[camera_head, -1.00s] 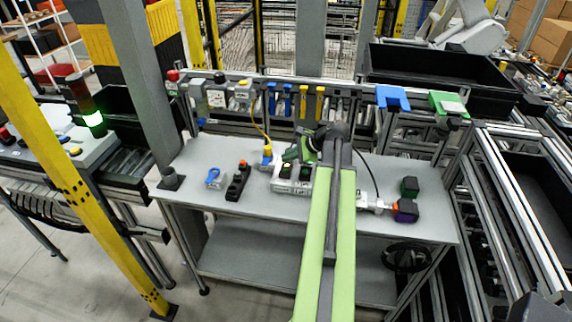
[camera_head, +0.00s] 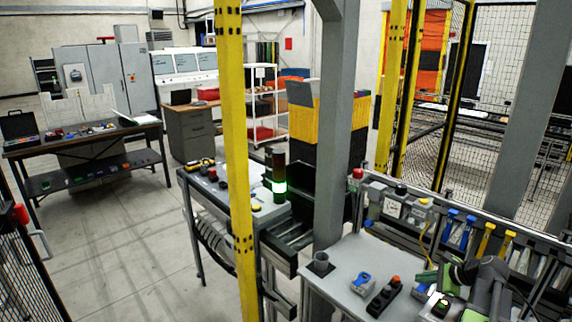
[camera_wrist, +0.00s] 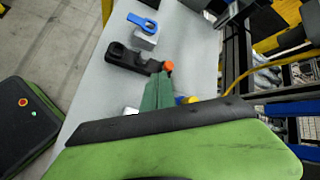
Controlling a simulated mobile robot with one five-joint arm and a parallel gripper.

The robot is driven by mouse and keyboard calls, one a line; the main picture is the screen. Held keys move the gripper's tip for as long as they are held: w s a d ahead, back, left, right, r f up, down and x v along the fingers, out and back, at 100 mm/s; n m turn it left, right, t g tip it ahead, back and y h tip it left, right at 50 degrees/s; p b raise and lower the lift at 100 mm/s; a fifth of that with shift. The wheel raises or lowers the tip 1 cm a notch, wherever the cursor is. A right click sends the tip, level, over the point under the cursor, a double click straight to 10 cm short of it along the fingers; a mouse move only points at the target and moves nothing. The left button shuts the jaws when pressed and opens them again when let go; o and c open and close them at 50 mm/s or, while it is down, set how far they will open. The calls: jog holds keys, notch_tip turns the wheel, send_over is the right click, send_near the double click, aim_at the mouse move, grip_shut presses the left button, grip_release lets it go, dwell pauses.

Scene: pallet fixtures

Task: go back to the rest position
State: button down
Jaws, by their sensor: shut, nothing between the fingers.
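My gripper (camera_head: 428,277) shows at the lower right of the head view, a green end on my dark and green arm. It is shut and empty, above the grey worktable (camera_head: 345,262). In the wrist view my gripper (camera_wrist: 159,90) points away from the camera, and its tips appear close to the orange knob of a black device. How far apart they are in height I cannot tell. The black device (camera_head: 384,297) lies on the table to the left of my gripper. It also shows in the wrist view (camera_wrist: 125,58).
A grey box with a blue handle (camera_head: 362,284) sits beside the black device. A yellow post (camera_head: 233,150) and a grey column (camera_head: 332,150) stand left of the table. A rail with several boxes and clips (camera_head: 460,228) runs behind it. Open floor (camera_head: 110,250) lies at left.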

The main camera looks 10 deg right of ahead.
jog(key=w+a+f+n+g+y, duration=0.1)
jog(key=w+a+f+n+g, duration=0.15)
jog(key=a, duration=0.95)
jog(key=w+a+f+n+g+b, duration=0.15)
jog(key=a+n, duration=0.25)
jog(key=a, duration=0.7)
jog(key=w+a+f+n+g+y, duration=0.1)
jog(key=w+a+n, duration=0.2)
jog(key=a, duration=0.9)
jog(key=s+a+f+n+g+h, duration=0.25)
jog(key=s+a+n, duration=0.4)
jog(key=a, duration=0.35)
jog(key=s+d+f+n+g+h, duration=0.1)
jog(key=s+d+n+h, duration=0.1)
jog(key=d+n, duration=0.3)
jog(key=shift+s+f+n+h, duration=0.25)
jog(key=shift+s+n+h, duration=0.15)
jog(key=shift+n, duration=0.5)
jog(key=shift+d, duration=0.1)
